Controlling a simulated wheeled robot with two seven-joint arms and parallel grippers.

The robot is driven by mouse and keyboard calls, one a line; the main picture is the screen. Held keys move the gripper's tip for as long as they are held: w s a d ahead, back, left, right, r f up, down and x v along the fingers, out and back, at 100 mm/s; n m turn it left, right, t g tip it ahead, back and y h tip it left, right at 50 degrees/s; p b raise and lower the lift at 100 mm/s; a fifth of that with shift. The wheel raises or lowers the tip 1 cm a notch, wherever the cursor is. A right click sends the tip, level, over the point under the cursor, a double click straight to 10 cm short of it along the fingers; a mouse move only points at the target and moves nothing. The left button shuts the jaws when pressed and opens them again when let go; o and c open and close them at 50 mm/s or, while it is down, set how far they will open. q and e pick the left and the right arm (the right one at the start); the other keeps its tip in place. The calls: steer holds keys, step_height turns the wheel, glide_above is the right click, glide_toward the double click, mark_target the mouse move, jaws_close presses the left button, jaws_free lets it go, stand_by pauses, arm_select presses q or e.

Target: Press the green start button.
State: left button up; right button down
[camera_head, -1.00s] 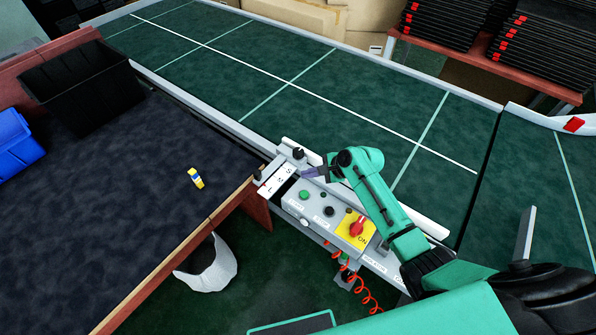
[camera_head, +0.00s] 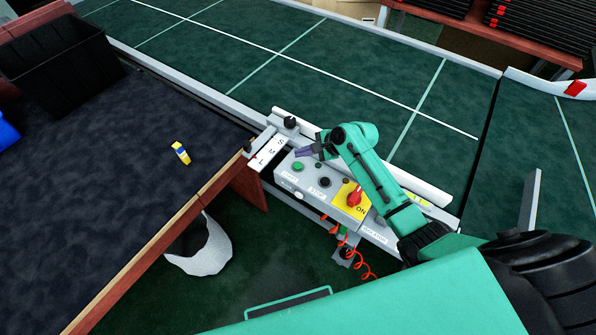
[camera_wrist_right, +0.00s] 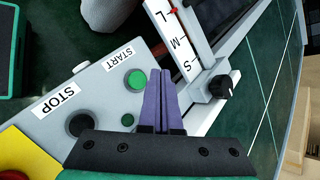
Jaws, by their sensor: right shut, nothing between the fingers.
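The green start button (camera_head: 298,166) sits on the grey control box (camera_head: 283,176), next to the START label. In the right wrist view the start button (camera_wrist_right: 136,80) lies just left of my fingertips. My right gripper (camera_head: 300,152) is shut and empty, with its purple fingers above the back edge of the box near the button. In the right wrist view the shut fingers (camera_wrist_right: 160,74) point past the button's side; whether they touch the box I cannot tell. My left gripper is not in view.
A black stop button (camera_head: 323,182) and a red switch (camera_head: 355,196) on a yellow plate share the box. An S-M-L scale plate (camera_head: 270,151) with black knobs is beside it. The conveyor (camera_head: 260,60) runs behind. A yellow-blue item (camera_head: 181,153) lies on the dark table.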

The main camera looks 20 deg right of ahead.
mark_target(302, 166)
step_height(302, 166, down, 3)
steer(key=shift+w+r+b, duration=0.1)
steer(key=shift+b, duration=0.35)
steer(key=shift+f, duration=0.3)
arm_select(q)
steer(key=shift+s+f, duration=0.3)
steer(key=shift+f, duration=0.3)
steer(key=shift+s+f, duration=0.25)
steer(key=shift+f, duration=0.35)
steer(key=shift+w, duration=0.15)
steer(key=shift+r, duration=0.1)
arm_select(e)
steer(key=shift+f, duration=0.4)
steer(key=shift+f, duration=0.45)
steer(key=shift+r, duration=0.1)
stand_by(0.5)
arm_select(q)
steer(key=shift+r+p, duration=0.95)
arm_select(e)
steer(key=shift+r, duration=0.75)
